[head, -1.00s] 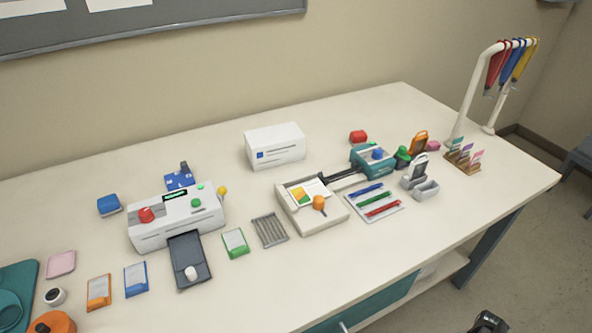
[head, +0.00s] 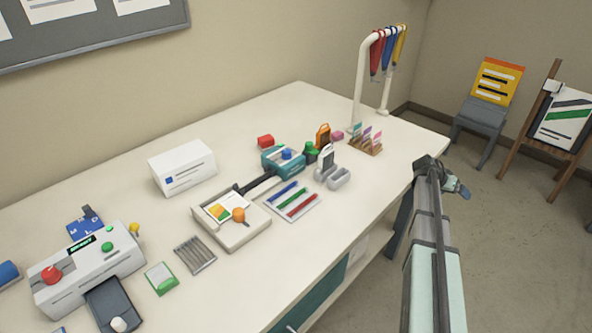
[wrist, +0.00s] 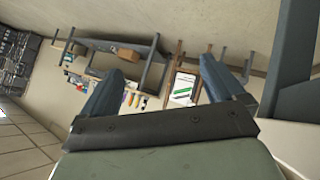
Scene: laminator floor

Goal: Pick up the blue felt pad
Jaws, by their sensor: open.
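A blue block (head: 8,273), which looks like the blue felt pad, lies on the table at the far left, partly cut off by the picture's edge. It is left of the white laminator with the red knob. My gripper (head: 460,188) is beyond the table's right edge, above the floor and far from the blue block. In the wrist view my gripper (wrist: 158,80) shows two blue-grey fingers spread apart with nothing between them. I cannot make out the blue block in the wrist view.
The laminator (head: 88,268) stands beside the blue block, with a blue lettered card (head: 85,227) behind it. A white box (head: 182,167), a paper tray (head: 231,218) and a pen tray (head: 292,201) fill the middle. A lanyard stand (head: 359,85) rises at the far right corner.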

